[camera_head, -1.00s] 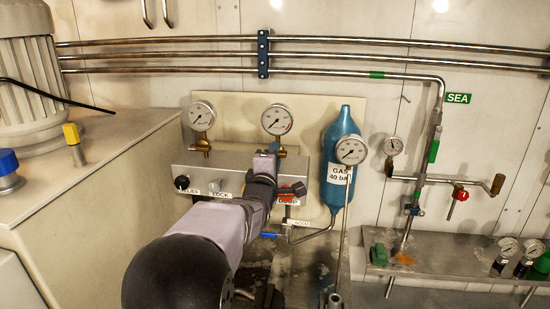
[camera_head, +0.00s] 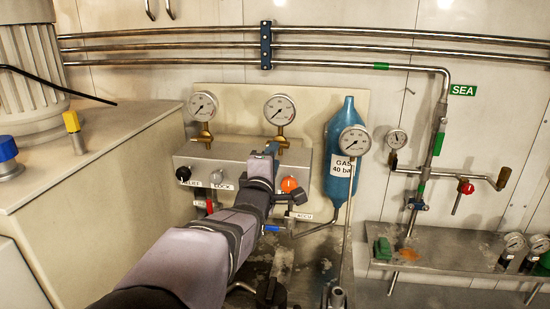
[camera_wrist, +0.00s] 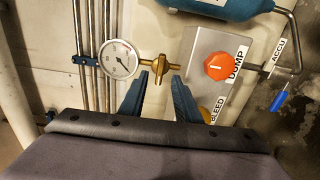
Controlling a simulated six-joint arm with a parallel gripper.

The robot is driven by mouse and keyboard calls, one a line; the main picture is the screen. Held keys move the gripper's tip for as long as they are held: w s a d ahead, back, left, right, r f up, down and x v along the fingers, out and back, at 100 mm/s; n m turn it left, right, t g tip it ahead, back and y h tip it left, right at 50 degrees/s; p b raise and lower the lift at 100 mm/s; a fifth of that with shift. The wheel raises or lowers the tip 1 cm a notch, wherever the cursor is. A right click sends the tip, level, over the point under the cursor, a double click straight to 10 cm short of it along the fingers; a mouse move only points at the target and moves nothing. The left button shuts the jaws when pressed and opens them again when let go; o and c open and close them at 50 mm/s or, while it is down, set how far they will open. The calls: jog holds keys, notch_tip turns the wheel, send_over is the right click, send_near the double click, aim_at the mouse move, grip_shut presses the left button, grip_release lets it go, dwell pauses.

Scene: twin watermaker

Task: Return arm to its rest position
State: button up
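My gripper (camera_head: 271,149) is in front of the grey valve block (camera_head: 222,157) on the back wall, seen from behind in the head view. In the wrist view, two blue fingers of my gripper (camera_wrist: 160,78) stand apart with nothing held between them. A brass gauge fitting (camera_wrist: 161,67) shows beyond the gap. An orange dump knob (camera_wrist: 217,66) is to the right of the fingers, apart from them; it also shows in the head view (camera_head: 289,184). My arm reaches up from the bottom of the head view and hides part of the block.
A blue gas bottle (camera_head: 339,187) with a gauge (camera_head: 354,141) stands right of the block. Two gauges (camera_head: 203,106) (camera_head: 279,110) rise above it. A light cabinet (camera_head: 90,205) is at left. A metal shelf (camera_head: 455,243) juts out at right.

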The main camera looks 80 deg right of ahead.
jog(key=shift+a, duration=0.45)
jog(key=shift+w, duration=0.1)
jog(key=w+a+f+m+t+y+p, duration=0.1)
jog(key=w+a+f+t+y, duration=0.4)
jog(key=w, duration=0.7)
jog(key=w+a+f+t+y+p, duration=0.1)
jog(key=w+a+f+y, duration=0.1)
jog(key=w+a+f, duration=0.75)
jog(key=w+a+f+y, duration=0.35)
jog(key=w+a, duration=0.25)
jog(key=w, duration=0.2)
jog(key=a+f+g+y+p, duration=0.1)
jog(key=a+f+y, duration=0.25)
jog(key=a, duration=0.65)
jog(key=a+f+g+y+p, duration=0.15)
jog(key=a+f, duration=0.25)
jog(key=a, duration=0.7)
jog(key=s+a+f+g+y, duration=0.2)
jog(key=s+a+f+g, duration=0.1)
jog(key=s+a, duration=0.6)
jog(key=shift+a+f+n+p, duration=0.3)
jog(key=shift+a+n+p, duration=0.1)
jog(key=shift+a, duration=1.2)
